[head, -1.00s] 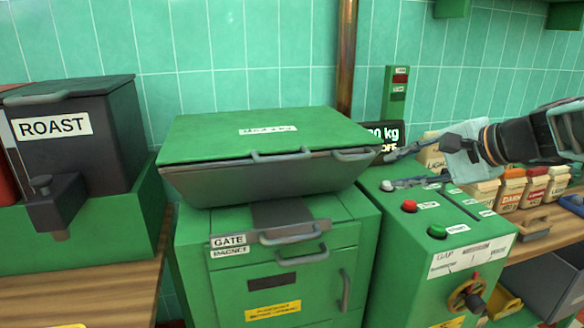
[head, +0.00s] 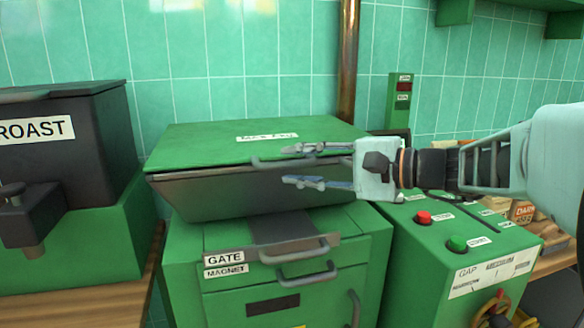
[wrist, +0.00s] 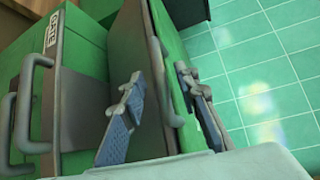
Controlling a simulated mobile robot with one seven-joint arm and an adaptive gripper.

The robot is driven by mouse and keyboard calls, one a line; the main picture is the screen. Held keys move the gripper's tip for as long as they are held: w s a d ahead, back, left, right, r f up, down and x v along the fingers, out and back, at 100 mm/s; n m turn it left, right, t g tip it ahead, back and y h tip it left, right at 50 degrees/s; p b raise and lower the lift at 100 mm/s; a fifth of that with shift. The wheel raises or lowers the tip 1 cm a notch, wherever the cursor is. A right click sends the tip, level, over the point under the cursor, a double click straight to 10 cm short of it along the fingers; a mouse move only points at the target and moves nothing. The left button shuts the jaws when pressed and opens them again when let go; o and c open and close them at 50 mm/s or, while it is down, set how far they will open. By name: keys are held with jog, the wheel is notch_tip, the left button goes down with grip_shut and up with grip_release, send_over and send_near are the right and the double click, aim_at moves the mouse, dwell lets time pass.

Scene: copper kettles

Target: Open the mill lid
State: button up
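The mill's green lid (head: 215,142) lies flat and shut on the dark grey hopper (head: 205,198), with a white label on top. A grey bar handle (head: 262,162) sticks out from its front edge. My gripper (head: 298,166) is open, at the lid's front edge, with one finger higher and one lower. In the wrist view my gripper (wrist: 158,76) shows spread fingers with the grey handle (wrist: 166,88) appearing between them, not clamped. Whether either finger touches it I cannot tell. My gripper and wrist hide the right part of the lid's front edge.
Below the hopper is a green cabinet with a gate handle (head: 300,250). A control box with red and green buttons (head: 457,243) stands at right, under my arm. A dark roast bin (head: 85,165) stands at left. A copper pipe (head: 348,60) rises behind the lid.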

jog(key=shift+x, duration=1.1)
grip_shut()
